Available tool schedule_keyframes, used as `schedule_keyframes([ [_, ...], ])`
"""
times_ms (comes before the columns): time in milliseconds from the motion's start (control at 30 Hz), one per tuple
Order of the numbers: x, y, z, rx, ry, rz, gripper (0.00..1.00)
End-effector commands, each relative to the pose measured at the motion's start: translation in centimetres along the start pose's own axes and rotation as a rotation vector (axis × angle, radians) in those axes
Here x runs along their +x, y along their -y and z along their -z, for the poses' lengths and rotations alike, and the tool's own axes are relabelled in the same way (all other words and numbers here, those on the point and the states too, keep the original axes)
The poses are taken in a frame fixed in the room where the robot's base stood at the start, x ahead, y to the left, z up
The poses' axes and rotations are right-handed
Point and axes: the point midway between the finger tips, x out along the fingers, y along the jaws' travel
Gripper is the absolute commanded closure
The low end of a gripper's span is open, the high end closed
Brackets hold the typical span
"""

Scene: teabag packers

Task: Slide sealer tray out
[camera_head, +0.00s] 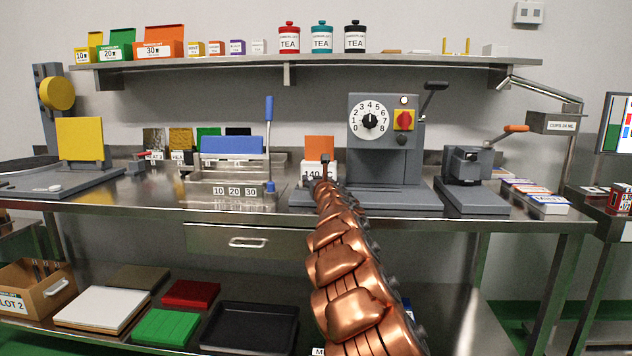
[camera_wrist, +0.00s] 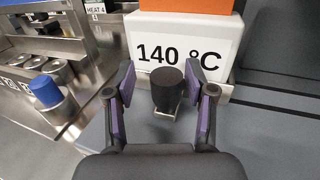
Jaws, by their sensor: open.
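The grey sealer machine (camera_head: 384,140) with a numbered dial stands on the bench, right of centre in the head view. To its left is a white block (camera_head: 308,170) marked 140 °C with an orange piece on top; it also shows in the wrist view (camera_wrist: 184,38). A black round knob (camera_wrist: 167,88) on a small metal bracket stands in front of that block. I cannot make out a separate tray edge. My gripper (camera_wrist: 160,78) is open, with its purple-padded fingers on either side of the knob and a gap at each side. In the head view my arm partly hides this spot.
A rack with a blue block and a blue-handled lever (camera_head: 269,140) stands to the left. A lever press (camera_head: 470,170) stands to the right. A shelf (camera_head: 290,61) with boxes and tins runs above. A grey surface right of the block is clear.

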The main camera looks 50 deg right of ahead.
Motion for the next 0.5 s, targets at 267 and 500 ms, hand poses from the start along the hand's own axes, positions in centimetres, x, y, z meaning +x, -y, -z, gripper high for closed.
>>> schedule_keyframes([
  [267, -0.1, 0.1, 0.0, 0.0, -0.001, 0.001, 0.45],
  [500, -1.4, -0.1, -0.1, -0.002, -0.002, -0.001, 0.45],
])
